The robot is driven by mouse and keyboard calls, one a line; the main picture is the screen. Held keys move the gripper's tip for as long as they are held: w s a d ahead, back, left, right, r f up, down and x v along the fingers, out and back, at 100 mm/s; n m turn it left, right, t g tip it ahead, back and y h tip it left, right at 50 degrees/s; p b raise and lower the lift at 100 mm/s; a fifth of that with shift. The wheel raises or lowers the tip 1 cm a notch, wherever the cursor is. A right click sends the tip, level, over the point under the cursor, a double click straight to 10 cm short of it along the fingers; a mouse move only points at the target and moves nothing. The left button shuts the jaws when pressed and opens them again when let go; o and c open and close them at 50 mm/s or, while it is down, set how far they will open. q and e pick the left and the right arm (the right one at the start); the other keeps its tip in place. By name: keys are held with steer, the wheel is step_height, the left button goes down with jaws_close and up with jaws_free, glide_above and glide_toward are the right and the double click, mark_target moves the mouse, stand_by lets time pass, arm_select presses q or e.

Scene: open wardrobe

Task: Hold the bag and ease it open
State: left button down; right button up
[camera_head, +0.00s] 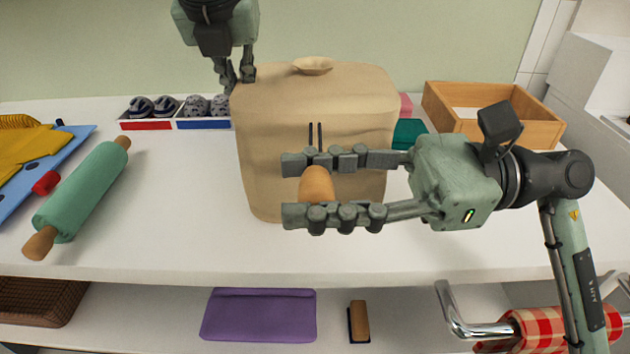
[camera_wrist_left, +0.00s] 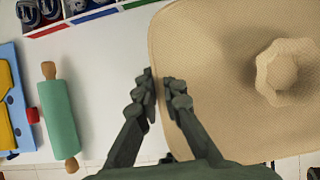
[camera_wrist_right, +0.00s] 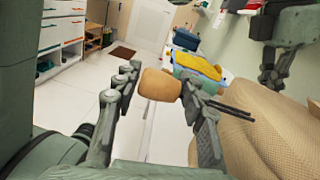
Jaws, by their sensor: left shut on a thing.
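A tan cloth bag (camera_head: 265,155) stands upright on the white table. Its top has a small round fabric knob (camera_head: 313,66), also visible in the left wrist view (camera_wrist_left: 285,70). My right gripper (camera_head: 300,188) is in front of the bag, fingers well apart. A rounded orange-brown piece (camera_head: 317,185) sits between them; I cannot tell whether both fingers touch it.
A green rolling pin (camera_head: 85,190) lies at left beside a blue board (camera_head: 45,165). A shoe tray (camera_head: 175,120) is behind. A wooden box (camera_head: 545,132) stands at back right. A lower shelf holds a purple folded item (camera_head: 260,315).

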jaws_close()
steer(key=w, duration=0.4)
steer(key=shift+w, duration=0.4)
steer(key=shift+o, duration=2.4)
jaws_free()
steer(key=d, duration=1.2)
steer(key=shift+w, duration=0.45)
